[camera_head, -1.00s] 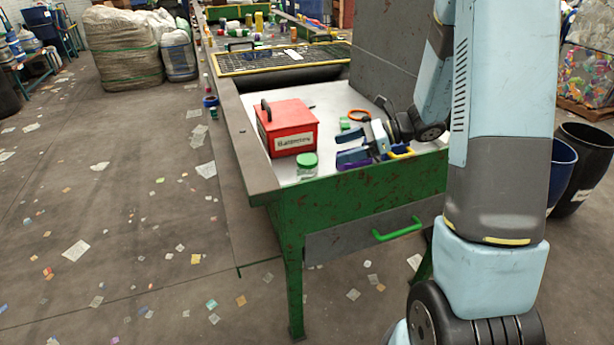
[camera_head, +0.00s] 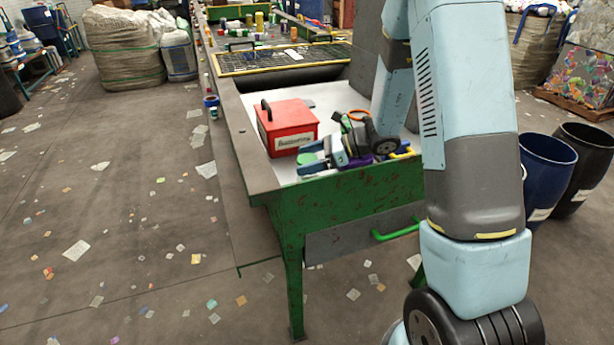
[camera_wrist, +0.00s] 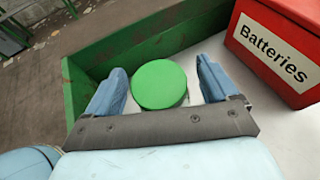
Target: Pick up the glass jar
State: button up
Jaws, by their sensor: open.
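The glass jar (camera_wrist: 160,84) shows its round green lid in the wrist view, between the two blue fingers of my gripper. In the head view only part of its green lid (camera_head: 306,158) shows, with a finger in front of the rest. My gripper (camera_head: 306,158) is open, its fingers pointing left at the near end of the white sorting surface. In the wrist view my gripper (camera_wrist: 155,85) has one finger on each side of the lid, with a gap on both sides. The glass body is hidden under the lid.
A red box (camera_head: 290,128) labelled Batteries stands just behind the jar; in the wrist view the red box (camera_wrist: 285,50) is at upper right. A green wall (camera_wrist: 150,42) edges the surface. An orange ring (camera_head: 361,114) and a yellow handle (camera_head: 404,154) lie farther right.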

jog(key=shift+x, duration=1.4)
jog(key=c, duration=1.2)
